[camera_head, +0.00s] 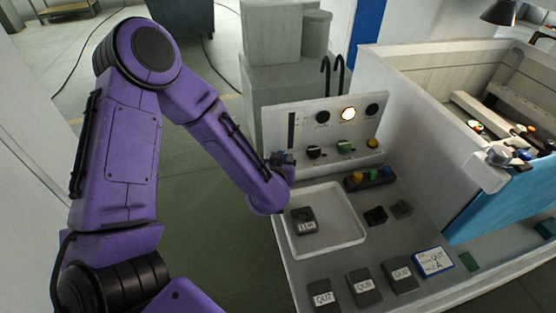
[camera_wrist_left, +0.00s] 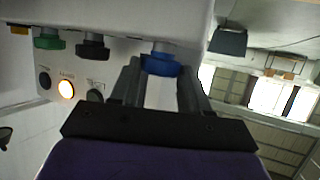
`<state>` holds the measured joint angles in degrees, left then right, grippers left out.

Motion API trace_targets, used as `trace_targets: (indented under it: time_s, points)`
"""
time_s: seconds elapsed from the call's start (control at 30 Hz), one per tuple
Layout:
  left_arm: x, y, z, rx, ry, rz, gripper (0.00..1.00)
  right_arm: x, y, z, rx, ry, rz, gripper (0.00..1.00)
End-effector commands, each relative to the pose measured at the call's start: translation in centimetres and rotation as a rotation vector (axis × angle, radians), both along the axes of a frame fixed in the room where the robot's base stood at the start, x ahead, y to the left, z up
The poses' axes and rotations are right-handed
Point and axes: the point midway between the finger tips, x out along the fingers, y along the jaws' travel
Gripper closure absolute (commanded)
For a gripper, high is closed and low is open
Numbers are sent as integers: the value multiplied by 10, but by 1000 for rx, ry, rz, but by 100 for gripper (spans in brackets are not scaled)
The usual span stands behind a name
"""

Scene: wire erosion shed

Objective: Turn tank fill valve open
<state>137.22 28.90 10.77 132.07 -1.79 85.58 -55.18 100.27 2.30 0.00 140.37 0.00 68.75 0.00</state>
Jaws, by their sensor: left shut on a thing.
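A blue knob (camera_wrist_left: 160,64) sits on the white control panel (camera_head: 271,126) at its left end. My left gripper (camera_head: 282,161) is at this knob, and in the left wrist view its fingers (camera_wrist_left: 157,78) stand on either side of it, shut on it. In the head view the gripper mostly hides the knob. A black knob (camera_head: 313,152), a green knob (camera_head: 345,146) and a yellow knob (camera_head: 372,143) follow to the right. I cannot read the labels, so which knob is the tank fill valve is not shown in writing. My right gripper is not in view.
An amber lamp (camera_head: 348,113) is lit on the panel. Below stands a white tray (camera_head: 352,222) with a dark labelled block (camera_head: 303,221). More blocks (camera_head: 364,287) and a small button box (camera_head: 369,179) lie on the grey bench. A machine tank (camera_head: 400,100) stands at right.

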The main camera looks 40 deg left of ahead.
Motion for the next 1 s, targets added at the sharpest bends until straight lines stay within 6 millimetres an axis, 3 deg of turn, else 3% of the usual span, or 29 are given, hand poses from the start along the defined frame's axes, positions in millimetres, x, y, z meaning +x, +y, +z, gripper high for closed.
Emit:
trace_targets:
  time_s: [0.6, 1.0]
  points:
    - [10, -11, 1, -2, -2, 583, 84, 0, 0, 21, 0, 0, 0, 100]
    - [17, -12, -1, -4, -3, 945, 84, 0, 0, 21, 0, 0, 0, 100]
